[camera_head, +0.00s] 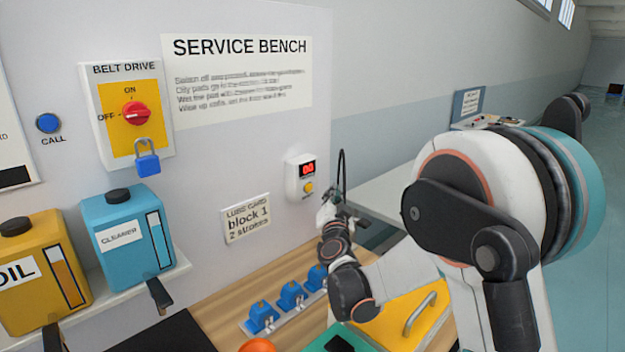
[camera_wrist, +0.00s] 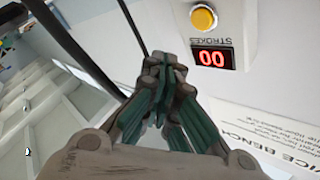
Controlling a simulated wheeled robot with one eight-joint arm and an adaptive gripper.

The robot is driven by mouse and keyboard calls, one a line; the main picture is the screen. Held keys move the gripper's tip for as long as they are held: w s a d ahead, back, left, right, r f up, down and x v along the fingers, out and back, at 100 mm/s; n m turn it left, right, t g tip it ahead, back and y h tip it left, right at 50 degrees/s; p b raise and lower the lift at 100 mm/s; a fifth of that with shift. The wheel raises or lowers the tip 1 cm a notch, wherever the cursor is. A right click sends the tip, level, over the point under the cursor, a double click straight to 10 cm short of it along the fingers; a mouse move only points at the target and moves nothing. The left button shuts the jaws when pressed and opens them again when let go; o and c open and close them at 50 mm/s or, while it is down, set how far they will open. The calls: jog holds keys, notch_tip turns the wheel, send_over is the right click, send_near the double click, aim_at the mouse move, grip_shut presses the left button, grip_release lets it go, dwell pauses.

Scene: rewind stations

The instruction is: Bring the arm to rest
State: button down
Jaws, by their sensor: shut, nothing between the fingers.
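My gripper (camera_wrist: 165,72) is shut and empty in the wrist view, its fingertips together near the stroke counter. In the head view my arm reaches in from the right and bends back up, with the gripper (camera_head: 329,208) small beside the wall panel and just below the counter. The stroke counter (camera_head: 301,177) is a white box with a red display reading 00 and a yellow button. It also shows in the wrist view (camera_wrist: 236,40), upside down. I cannot tell whether the fingers touch anything.
Blue blocks (camera_head: 290,293) stand in a row on the wooden bench (camera_head: 220,295) below. A yellow cover with a handle (camera_head: 420,315) lies beside my forearm. Oil (camera_head: 45,275) and cleaner (camera_head: 128,235) jugs stand at left. A belt drive switch (camera_head: 136,114) carries a blue padlock (camera_head: 147,163).

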jog(key=s+d+r+n+g+y, duration=0.1)
jog(key=s+r+n+g+y, duration=0.2)
jog(key=s, duration=0.5)
jog(key=s+d+r+n+g+y, duration=0.1)
jog(key=s+d+r+n+g, duration=0.2)
jog(key=s, duration=0.4)
jog(key=s+d+f+g+h, duration=0.2)
jog(key=s+d+f, duration=0.3)
jog(key=s, duration=1)
jog(key=s+d+f+n+g+h, duration=0.1)
jog(key=s+d+f+g, duration=0.3)
jog(key=s, duration=1.1)
jog(key=d+f+h, duration=0.1)
jog(key=d+f, duration=0.1)
jog(key=d, duration=0.1)
jog(key=shift+s+g, duration=0.3)
jog(key=shift+s, duration=0.05)
